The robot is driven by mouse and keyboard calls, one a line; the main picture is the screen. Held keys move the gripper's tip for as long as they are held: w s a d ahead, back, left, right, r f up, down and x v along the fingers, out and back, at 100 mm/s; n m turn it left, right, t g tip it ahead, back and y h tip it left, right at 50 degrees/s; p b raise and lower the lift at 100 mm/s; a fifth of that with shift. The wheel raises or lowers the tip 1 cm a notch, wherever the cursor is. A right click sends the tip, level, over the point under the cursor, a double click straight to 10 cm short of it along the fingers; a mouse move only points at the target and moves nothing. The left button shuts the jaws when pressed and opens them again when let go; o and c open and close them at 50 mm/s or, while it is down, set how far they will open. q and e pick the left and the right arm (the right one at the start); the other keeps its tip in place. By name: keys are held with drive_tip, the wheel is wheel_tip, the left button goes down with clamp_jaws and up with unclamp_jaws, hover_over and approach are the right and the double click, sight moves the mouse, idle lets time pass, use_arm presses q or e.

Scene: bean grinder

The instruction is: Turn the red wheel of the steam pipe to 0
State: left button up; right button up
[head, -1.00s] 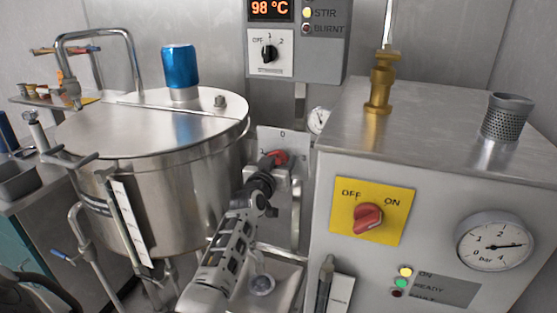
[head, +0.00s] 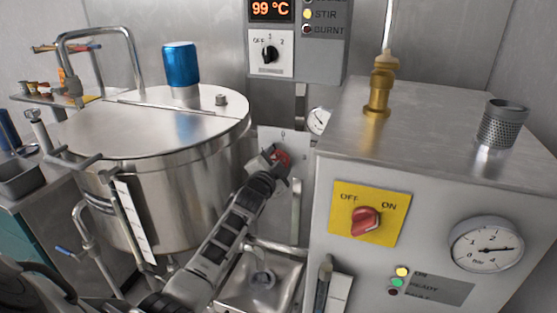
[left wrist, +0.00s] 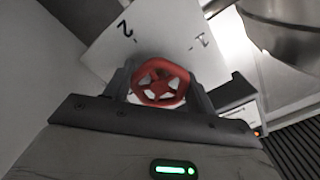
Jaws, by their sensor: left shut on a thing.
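The red wheel (head: 282,158) of the steam pipe sits in front of a pale scale plate (head: 268,136) between the kettle and the steam box. A 0 shows at the plate's top in the head view. My left gripper (head: 272,160) is at the wheel, coming from the lower left. In the left wrist view the red wheel (left wrist: 159,82) sits between the two fingers of my left gripper (left wrist: 159,88), which are shut on its rim. The scale plate (left wrist: 150,35) behind it shows a 2 and a 1. My right gripper is not in view.
A large steel kettle (head: 165,200) with a blue cap (head: 181,64) stands at left. A steel steam box (head: 420,120) with a yellow switch plate (head: 350,232) and a pressure gauge (head: 486,244) stands at right. The control box (head: 298,40) reads 99 °C.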

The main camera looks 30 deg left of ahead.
use_arm(q)
drive_tip(key=m, duration=0.4)
drive_tip(key=shift+m, duration=0.4)
idle(0.4)
drive_tip(key=o, duration=1)
drive_tip(key=shift+s, duration=0.15)
drive_tip(key=b+v, duration=0.1)
drive_tip(key=v, duration=1.4)
drive_tip(key=shift+s+d, duration=0.2)
drive_tip(key=shift+s, duration=0.15)
drive_tip(key=s+d+f+n+g+h, duration=0.2)
drive_tip(key=s+d+f+n, duration=0.1)
drive_tip(key=s+d+f, duration=0.3)
drive_tip(key=s+d+f+n+g+h, duration=0.2)
drive_tip(key=s+d+f+n+g, duration=0.1)
drive_tip(key=s+d+f, duration=0.3)
drive_tip(key=s+d+f+n+g+h, duration=0.2)
drive_tip(key=s+d+f+n+h, duration=0.1)
drive_tip(key=s+d+f, duration=0.4)
drive_tip(key=shift+s+d+f+n, duration=0.1)
drive_tip(key=shift+d+f+n, duration=0.1)
drive_tip(key=shift+d, duration=0.4)
drive_tip(key=shift+d+f+n, duration=0.1)
drive_tip(key=shift+d+f, duration=0.05)
drive_tip(key=shift+d, duration=0.45)
